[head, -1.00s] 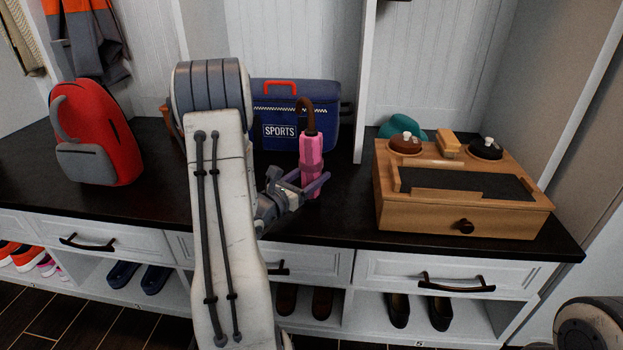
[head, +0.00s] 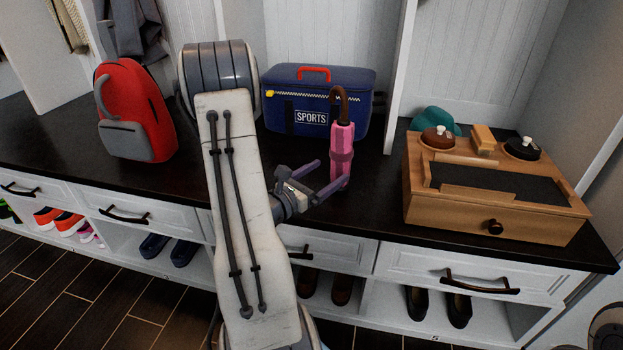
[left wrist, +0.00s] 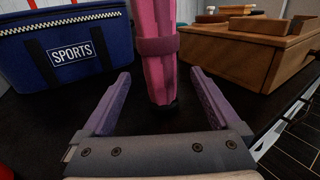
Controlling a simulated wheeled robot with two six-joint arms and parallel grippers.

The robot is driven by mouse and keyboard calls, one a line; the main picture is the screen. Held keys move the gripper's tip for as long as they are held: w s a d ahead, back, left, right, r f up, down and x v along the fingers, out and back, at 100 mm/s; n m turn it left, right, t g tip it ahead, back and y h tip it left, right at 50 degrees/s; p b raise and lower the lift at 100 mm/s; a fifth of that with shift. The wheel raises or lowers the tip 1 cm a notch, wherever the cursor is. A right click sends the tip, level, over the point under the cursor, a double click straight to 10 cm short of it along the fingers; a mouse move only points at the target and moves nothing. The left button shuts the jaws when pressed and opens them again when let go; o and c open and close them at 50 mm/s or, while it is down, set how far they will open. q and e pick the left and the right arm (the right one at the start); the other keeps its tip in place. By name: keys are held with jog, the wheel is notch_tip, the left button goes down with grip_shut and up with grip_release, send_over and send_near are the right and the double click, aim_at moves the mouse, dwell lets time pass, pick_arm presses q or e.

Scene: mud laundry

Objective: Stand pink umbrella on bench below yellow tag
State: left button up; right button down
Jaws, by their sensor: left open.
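The pink umbrella (head: 341,156) with a brown crook handle stands upright on the dark bench top (head: 372,185), in front of the blue sports bag. My left gripper (head: 325,180) is open beside it, on its near left side. In the left wrist view the umbrella (left wrist: 158,60) stands just beyond and between the two purple fingertips (left wrist: 162,80), with a gap on both sides. Its foot rests on the bench. No yellow tag shows clearly; only a small yellow zipper pull is on the bag. My right gripper is not in view.
The blue sports bag (head: 310,118) stands behind the umbrella. A red backpack (head: 135,110) stands at the left. A wooden box (head: 480,208) with brushes is at the right, with a teal item behind it. A white divider (head: 400,75) rises between cubbies. Shoes sit below.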

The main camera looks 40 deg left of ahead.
pick_arm(q)
jog(key=s+p, duration=0.1)
jog(key=s, duration=0.1)
jog(key=s+p, duration=0.1)
jog(key=s, duration=0.1)
jog(key=shift+s+r, duration=0.2)
jog(key=shift+s, duration=0.1)
jog(key=shift+s+d+f+p, duration=0.1)
jog(key=shift+s+f+p, duration=0.05)
jog(key=shift+s+p, duration=0.4)
jog(key=d+r+m+g+h, duration=0.2)
jog(key=d+m+g+h, duration=0.5)
jog(key=d, duration=0.7)
jog(key=d+r+m+g+h, duration=0.1)
jog(key=d+m+g+h, duration=0.3)
jog(key=d+m+h, duration=0.7)
jog(key=s+d+m+g+y, duration=0.3)
jog(key=s+d+m+y, duration=0.3)
jog(key=m, duration=0.7)
jog(key=s+d+m+g+y, duration=0.4)
jog(key=s+d+m+y, duration=0.2)
jog(key=s+m+y, duration=0.3)
jog(key=m+y, duration=0.1)
jog(key=m, duration=0.2)
jog(key=shift+f+m, duration=0.2)
jog(key=shift+m, duration=0.2)
